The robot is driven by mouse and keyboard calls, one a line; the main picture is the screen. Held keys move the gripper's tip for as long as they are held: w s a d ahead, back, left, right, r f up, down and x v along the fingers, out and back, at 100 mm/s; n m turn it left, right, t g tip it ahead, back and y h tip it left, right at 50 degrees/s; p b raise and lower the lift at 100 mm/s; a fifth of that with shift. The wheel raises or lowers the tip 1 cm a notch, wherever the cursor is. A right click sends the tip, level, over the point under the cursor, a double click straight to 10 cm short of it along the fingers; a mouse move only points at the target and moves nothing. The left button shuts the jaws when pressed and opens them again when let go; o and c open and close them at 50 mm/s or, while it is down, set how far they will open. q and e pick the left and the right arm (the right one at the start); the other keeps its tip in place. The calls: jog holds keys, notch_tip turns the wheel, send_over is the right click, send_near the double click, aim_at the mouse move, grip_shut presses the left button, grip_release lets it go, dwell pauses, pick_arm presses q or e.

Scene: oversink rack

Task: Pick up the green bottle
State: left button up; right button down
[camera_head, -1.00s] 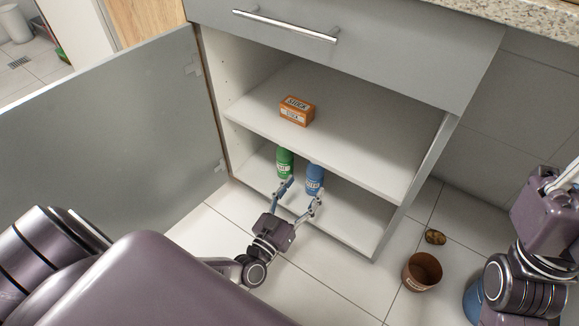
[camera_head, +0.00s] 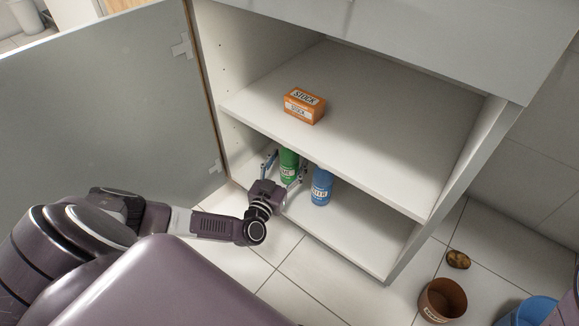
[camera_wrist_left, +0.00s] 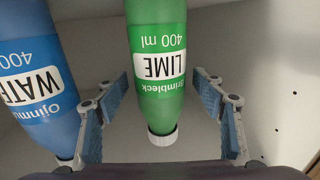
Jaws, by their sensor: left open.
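The green bottle (camera_head: 288,165) stands on the lower shelf of the open cabinet, under the middle shelf board. Its label reads LIME in the left wrist view (camera_wrist_left: 158,66). My left gripper (camera_head: 286,168) is open, with one finger on each side of the green bottle. In the left wrist view the blue-padded fingers (camera_wrist_left: 160,105) stand apart, with visible gaps between the pads and the bottle. A blue water bottle (camera_head: 321,187) stands just right of the green one, close outside one finger; it also shows in the left wrist view (camera_wrist_left: 38,85). My right gripper is not in view.
An orange box (camera_head: 304,106) sits on the middle shelf (camera_head: 390,135) above. The open grey door (camera_head: 100,110) stands to the left. A brown pot (camera_head: 442,300), a potato-like object (camera_head: 458,259) and a blue bucket (camera_head: 530,313) are on the floor at right.

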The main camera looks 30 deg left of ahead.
pick_arm(q)
jog(key=shift+w+a, duration=0.1)
jog(key=shift+w, duration=0.2)
jog(key=shift+r, duration=0.1)
jog(key=c, duration=1.7)
